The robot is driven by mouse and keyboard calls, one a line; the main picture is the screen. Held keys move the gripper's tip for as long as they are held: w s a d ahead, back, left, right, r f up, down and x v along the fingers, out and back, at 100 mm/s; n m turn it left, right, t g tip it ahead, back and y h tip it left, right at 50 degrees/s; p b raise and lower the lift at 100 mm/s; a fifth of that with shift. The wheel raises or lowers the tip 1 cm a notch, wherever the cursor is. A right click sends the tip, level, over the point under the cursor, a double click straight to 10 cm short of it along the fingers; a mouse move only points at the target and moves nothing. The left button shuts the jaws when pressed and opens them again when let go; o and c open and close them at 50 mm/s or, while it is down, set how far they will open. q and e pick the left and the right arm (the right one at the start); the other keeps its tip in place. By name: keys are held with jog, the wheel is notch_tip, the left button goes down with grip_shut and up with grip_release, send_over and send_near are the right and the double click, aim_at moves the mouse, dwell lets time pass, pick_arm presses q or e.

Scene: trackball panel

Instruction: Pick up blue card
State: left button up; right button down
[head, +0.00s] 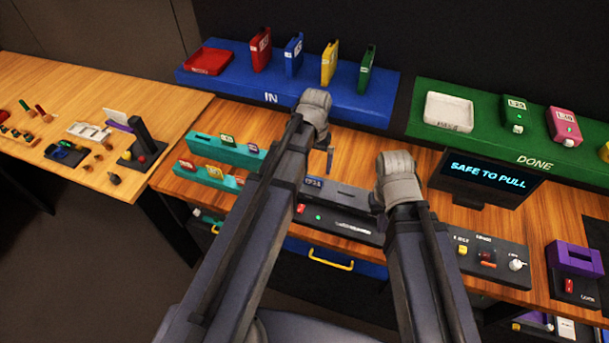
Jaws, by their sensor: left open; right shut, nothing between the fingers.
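The blue card (293,55) stands upright on the blue IN shelf (345,108), between a red card (260,50) and a yellow card (329,64). It has a pale label on its face. My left gripper (328,155) is open, in front of the IN shelf, below and to the right of the blue card in the picture and apart from it. Its fingers are mostly hidden behind its wrist. My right gripper (377,202) is shut and empty, further right over the panel; its wrist hides most of it.
A green card (366,70) and a red tray (208,61) share the IN shelf. A green DONE shelf (420,97) holds a white tray (449,111). A screen (488,178) reads SAFE TO PULL. Teal racks (205,145) with cards stand left of my arms.

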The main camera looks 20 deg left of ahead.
aim_at(313, 178)
pick_arm(q)
jog(key=shift+s+d+f+b, duration=0.1)
jog(key=shift+f+b, duration=0.2)
jog(key=shift+b, duration=0.05)
notch_tip(313, 178, down, 2)
jog(key=shift+f+b, duration=0.1)
jog(key=shift+b, duration=0.95)
pick_arm(e)
notch_tip(313, 178, down, 3)
jog(key=shift+d+r, duration=0.1)
jog(key=shift+r, duration=0.05)
pick_arm(q)
notch_tip(313, 178, down, 5)
jog(key=b, duration=0.5)
pick_arm(e)
notch_tip(313, 178, down, 5)
jog(key=shift+f, duration=0.1)
pick_arm(q)
jog(key=c, duration=1.3)
